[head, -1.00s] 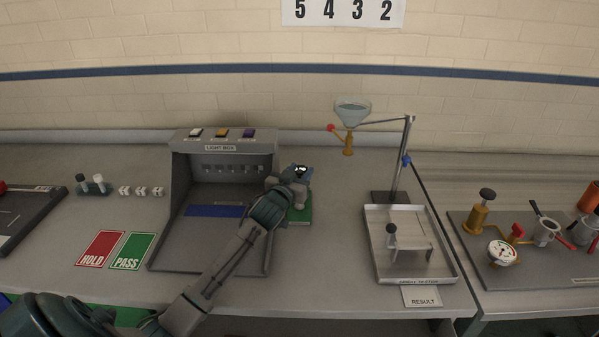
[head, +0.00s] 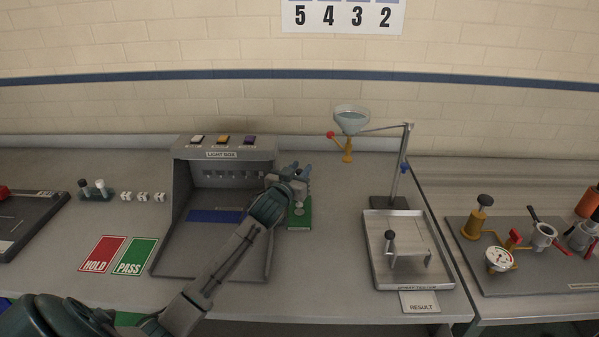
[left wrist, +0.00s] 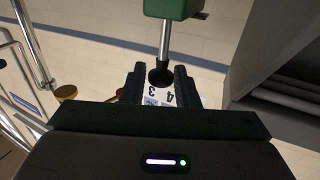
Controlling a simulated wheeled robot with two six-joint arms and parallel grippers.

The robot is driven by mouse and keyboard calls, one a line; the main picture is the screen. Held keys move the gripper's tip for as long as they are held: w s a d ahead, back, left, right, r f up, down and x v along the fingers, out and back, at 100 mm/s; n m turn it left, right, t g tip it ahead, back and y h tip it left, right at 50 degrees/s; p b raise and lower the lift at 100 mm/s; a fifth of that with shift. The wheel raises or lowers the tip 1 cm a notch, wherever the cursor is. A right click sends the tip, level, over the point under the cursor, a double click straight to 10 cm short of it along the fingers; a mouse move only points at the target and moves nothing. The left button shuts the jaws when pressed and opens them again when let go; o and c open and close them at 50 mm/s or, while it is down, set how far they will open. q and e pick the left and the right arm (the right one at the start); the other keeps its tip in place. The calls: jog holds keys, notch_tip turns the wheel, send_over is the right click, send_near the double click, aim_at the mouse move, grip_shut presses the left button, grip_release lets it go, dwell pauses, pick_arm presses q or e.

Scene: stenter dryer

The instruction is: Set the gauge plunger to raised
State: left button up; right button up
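The gauge has a green block (head: 299,217) that stands on the bench just right of the light box. In the left wrist view its green body (left wrist: 178,8) is at the top edge, with a bare metal rod (left wrist: 165,40) running from it to a dark knob (left wrist: 160,77). A good length of rod shows. My left gripper (head: 301,169) is above the green block. In the left wrist view its two fingers (left wrist: 160,85) sit on either side of the knob and look closed on it. My right gripper is out of view.
The light box (head: 222,155) stands close on the left of the gripper. A stand with a funnel (head: 351,121) and a metal tray (head: 380,270) are to the right. HOLD (head: 97,254) and PASS (head: 134,256) cards lie at the left front.

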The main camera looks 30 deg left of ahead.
pick_arm(q)
jog(key=shift+o, duration=0.8)
jog(key=shift+s+f, duration=0.15)
jog(key=shift+s, duration=0.1)
jog(key=s+d+b, duration=0.1)
jog(key=s+b, duration=0.3)
jog(key=s, duration=0.6)
jog(key=shift+d, duration=0.35)
jog(key=shift+s, duration=0.1)
